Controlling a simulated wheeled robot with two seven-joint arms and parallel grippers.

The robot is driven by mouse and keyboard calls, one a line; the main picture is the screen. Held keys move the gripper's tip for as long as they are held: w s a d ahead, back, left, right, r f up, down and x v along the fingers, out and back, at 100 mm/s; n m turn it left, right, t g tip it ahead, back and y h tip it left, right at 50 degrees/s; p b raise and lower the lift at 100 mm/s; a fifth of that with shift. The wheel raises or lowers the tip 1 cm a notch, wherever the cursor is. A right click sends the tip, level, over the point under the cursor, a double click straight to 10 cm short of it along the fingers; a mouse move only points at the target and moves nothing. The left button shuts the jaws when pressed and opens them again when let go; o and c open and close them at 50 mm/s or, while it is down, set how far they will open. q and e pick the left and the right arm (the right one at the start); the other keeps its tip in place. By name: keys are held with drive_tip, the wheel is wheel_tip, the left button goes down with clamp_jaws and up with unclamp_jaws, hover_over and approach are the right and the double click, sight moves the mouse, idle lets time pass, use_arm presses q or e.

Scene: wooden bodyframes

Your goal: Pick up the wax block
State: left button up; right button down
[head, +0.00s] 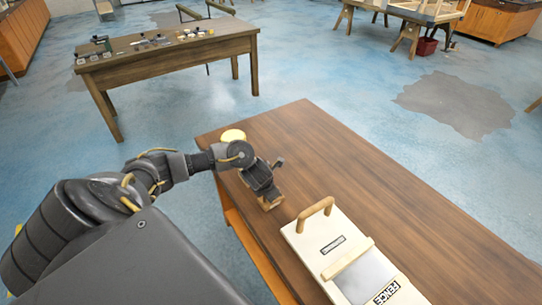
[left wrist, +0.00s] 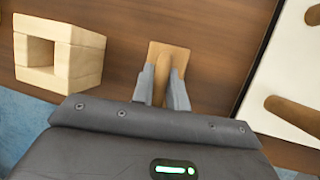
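A tan block (left wrist: 168,52) with a flat square base and a raised ridge is between the fingers of my left gripper (left wrist: 161,84). It may be the wax block; the views do not settle this. Both fingers lie close against the ridge, and the gripper looks shut on it. In the head view the block (head: 271,204) shows just below the left gripper (head: 265,191), at or just above the wooden table (head: 345,165); I cannot tell if it touches. The gripper hides part of it. My right gripper is not in view.
A white panel (head: 318,232) with wooden handles lies to the right of the gripper. A hollow cream block (left wrist: 86,62) stands to the left in the wrist view. A yellow thing (head: 233,134) is at the table's far left corner. The far right tabletop is clear.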

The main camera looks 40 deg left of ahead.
use_arm(q)
clamp_jaws()
drive_tip(key=shift+r, duration=0.55)
wheel_tip(320, 180, up, 2)
drive_tip(key=shift+w+r+p, duration=0.1)
drive_tip(key=shift+r+p, duration=0.15)
drive_tip(key=shift+p, duration=0.15)
drive_tip(key=s+d+r+p, duration=0.1)
drive_tip(key=s+r+p, duration=0.2)
drive_tip(key=s, duration=0.4)
drive_tip(key=s+d+r+p, duration=0.2)
drive_tip(key=s+r+p, duration=0.1)
drive_tip(key=s+r, duration=0.3)
drive_tip(key=shift+s+d+r, duration=0.25)
drive_tip(key=shift+s, duration=0.15)
